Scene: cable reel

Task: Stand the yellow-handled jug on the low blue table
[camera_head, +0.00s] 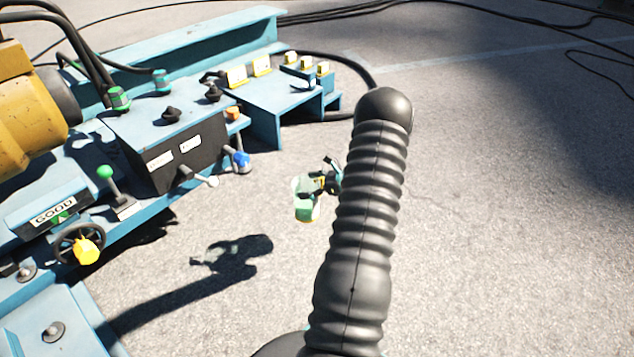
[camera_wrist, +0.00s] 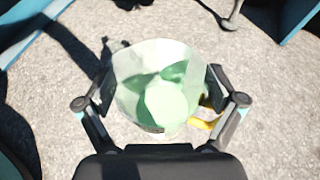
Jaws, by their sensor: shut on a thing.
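The jug (camera_head: 307,198) is pale and green, and hangs above the grey ground near the middle of the head view. My gripper (camera_head: 326,182) is shut on it, partly hidden behind my black arm. In the wrist view, the jug (camera_wrist: 165,80) sits between the two fingers of my gripper (camera_wrist: 160,92), one on each side. Its yellow handle (camera_wrist: 206,123) shows at the lower right, by the right finger. The low blue table (camera_head: 262,97) stands up and left of the jug, apart from it. Its front top looks bare.
Small yellow-and-white items (camera_head: 262,66) line the table's back. A blue machine with a dark control box (camera_head: 180,155), levers, and a yellow handwheel knob (camera_head: 87,251) fills the left. Black cables (camera_head: 420,12) lie at the back. Open pavement (camera_head: 500,220) lies right.

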